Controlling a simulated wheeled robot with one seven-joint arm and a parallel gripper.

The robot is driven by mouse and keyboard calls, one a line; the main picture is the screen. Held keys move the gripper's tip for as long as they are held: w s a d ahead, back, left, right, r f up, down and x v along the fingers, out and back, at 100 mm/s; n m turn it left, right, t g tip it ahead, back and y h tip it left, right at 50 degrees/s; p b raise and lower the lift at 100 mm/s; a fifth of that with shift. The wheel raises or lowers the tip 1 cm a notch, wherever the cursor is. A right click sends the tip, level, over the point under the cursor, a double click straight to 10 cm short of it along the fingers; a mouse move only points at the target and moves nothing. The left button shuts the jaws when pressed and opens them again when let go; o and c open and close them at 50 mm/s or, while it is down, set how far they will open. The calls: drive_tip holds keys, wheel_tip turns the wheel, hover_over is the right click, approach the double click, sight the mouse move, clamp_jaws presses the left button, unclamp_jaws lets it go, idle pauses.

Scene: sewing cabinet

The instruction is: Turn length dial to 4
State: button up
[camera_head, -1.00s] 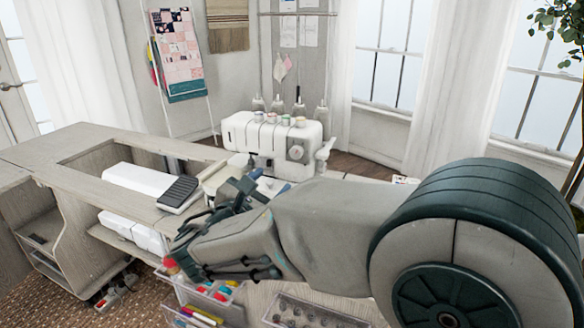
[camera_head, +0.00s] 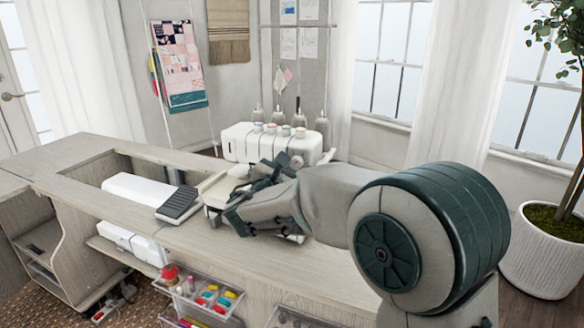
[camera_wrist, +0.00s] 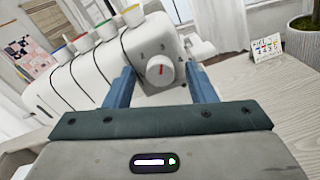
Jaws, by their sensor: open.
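The white sewing machine (camera_head: 240,141) stands on the cabinet top, with several coloured spool caps along its top. In the wrist view its round white dial (camera_wrist: 153,77) faces me. The dial has a short red mark, close to upright. Small dark marks ring it on the machine's face (camera_wrist: 142,58), too small to read. My gripper (camera_wrist: 161,77) is open, with one blue finger at each side of the dial in that view. I cannot tell whether either finger touches it. In the head view my gripper (camera_head: 275,170) covers part of the machine's front.
A black foot pedal (camera_head: 179,203) and a white machine (camera_head: 140,190) are to the left. Clear drawers (camera_head: 205,297) with coloured items are in front. A small card with coloured marks (camera_wrist: 266,48) stands right of the machine. The tabletop (camera_wrist: 245,95) there is clear.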

drive_tip(key=c, duration=1)
drive_tip(key=shift+o, duration=0.2)
drive_tip(key=shift+f+b, duration=0.15)
drive_tip(key=shift+b, duration=0.35)
drive_tip(key=m+b, duration=0.2)
drive_tip(key=b, duration=0.1)
drive_tip(key=shift+f, duration=0.2)
drive_tip(key=m+b, duration=0.2)
drive_tip(key=b, duration=0.2)
drive_tip(key=shift+f+m, duration=0.1)
drive_tip(key=shift+m, duration=0.2)
drive_tip(key=m+b, duration=0.4)
drive_tip(key=b, duration=0.2)
drive_tip(key=shift+d+b, duration=0.1)
drive_tip(key=shift+b, duration=0.2)
drive_tip(key=m+b, duration=0.3)
drive_tip(key=shift+r, duration=0.2)
drive_tip(key=shift+r+m+b, duration=0.1)
drive_tip(key=shift+m+b, duration=0.2)
drive_tip(key=shift+b, duration=0.05)
